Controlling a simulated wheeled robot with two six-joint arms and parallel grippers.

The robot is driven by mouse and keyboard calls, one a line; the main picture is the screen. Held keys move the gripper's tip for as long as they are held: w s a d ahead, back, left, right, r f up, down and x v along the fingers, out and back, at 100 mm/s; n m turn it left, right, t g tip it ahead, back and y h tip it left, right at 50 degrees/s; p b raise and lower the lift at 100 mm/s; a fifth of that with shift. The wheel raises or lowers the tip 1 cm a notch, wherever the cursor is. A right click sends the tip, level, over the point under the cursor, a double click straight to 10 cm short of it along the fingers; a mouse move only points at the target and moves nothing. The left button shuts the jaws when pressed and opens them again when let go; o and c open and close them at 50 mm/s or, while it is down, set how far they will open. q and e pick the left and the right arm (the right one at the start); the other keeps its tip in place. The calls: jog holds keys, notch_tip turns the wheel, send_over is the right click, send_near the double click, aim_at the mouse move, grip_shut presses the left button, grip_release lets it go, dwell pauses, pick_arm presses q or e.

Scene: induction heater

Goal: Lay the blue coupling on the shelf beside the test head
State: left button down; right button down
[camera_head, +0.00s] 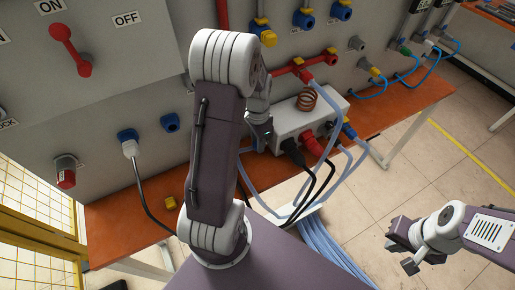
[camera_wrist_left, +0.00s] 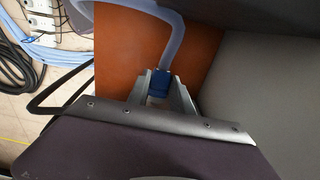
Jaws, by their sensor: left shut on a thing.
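The blue coupling (camera_wrist_left: 159,82) is between my left gripper's fingers (camera_wrist_left: 160,92) in the left wrist view, with a pale hose running up from it. My left gripper is shut on it, above or at the orange-brown shelf (camera_wrist_left: 113,55); the height is unclear. In the head view my left gripper (camera_head: 262,142) is partly behind my arm, left of the test head, and the coupling is hidden. The test head (camera_head: 285,122) is a white box with a copper coil (camera_head: 307,98) on the shelf (camera_head: 120,222). My right gripper (camera_head: 397,252) is open and empty at lower right.
Black cables, red fittings and pale hoses hang from the test head's front. Another blue fitting (camera_head: 348,130) sits at its right end. A small yellow block (camera_head: 170,202) lies on the shelf at left. The grey panel (camera_head: 90,110) with plugs and a red lever stands behind.

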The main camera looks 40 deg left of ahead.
pick_arm(q)
notch_tip(320, 180, down, 4)
jog(key=shift+r, duration=0.15)
jog(key=shift+w+a+f, duration=0.1)
jog(key=shift+a+f, duration=0.05)
jog(key=shift+f, duration=0.1)
jog(key=shift+f+b, duration=0.15)
jog(key=shift+b, duration=0.15)
jog(key=c, duration=1.1)
grip_release()
jog(key=shift+c, duration=0.2)
